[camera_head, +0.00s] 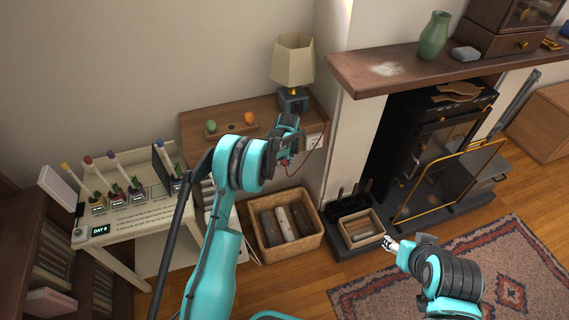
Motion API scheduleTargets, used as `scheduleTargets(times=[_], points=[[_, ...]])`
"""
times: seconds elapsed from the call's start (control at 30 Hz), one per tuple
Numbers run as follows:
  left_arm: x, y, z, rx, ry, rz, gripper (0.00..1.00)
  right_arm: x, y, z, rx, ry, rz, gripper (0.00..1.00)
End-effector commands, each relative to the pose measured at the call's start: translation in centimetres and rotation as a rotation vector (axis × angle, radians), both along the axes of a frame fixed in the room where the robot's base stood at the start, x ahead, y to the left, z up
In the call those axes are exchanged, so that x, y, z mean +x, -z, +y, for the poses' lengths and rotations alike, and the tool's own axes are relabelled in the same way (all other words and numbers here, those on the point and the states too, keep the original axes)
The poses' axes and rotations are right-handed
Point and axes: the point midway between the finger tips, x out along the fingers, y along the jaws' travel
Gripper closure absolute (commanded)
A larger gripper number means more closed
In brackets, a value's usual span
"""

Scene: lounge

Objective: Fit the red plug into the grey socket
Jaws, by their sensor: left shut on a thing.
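My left gripper (290,146) is at the front edge of the wooden side table, below the lamp, shut on the red plug (284,162). Only a small red bit of the plug shows under the fingers; the rest is hidden. A thin red cord (318,160) loops from the gripper area up to the right, near the wall. A pale plate (314,139) shows to the right of the gripper; I cannot tell whether it holds the grey socket. My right gripper (389,243) is low, over the hearth's front edge, apart from the plug; its jaw opening is unclear.
A lamp (293,68) stands on the side table (200,121) with a green and an orange egg-like object. A basket of logs (262,243) is below. A stove (435,130) with a brass-framed screen stands right. A white table (140,221) with potted plants is left.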

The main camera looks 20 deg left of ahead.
Motion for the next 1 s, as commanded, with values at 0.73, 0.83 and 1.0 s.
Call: scheduleTargets(times=[0.73, 0.83, 1.0], points=[[1.3, 0.0, 0.9, 0.000, 0.000, 0.000, 1.00, 0.0, 0.2, 0.0, 0.000, 0.000, 0.000, 0.50], [1.4, 0.0, 1.0, 0.000, 0.000, 0.000, 1.00, 0.0, 0.2, 0.0, 0.000, 0.000, 0.000, 0.50], [1.5, 0.0, 1.1, 0.000, 0.000, 0.000, 0.49, 0.0, 0.2, 0.0, 0.000, 0.000, 0.000, 0.50]])
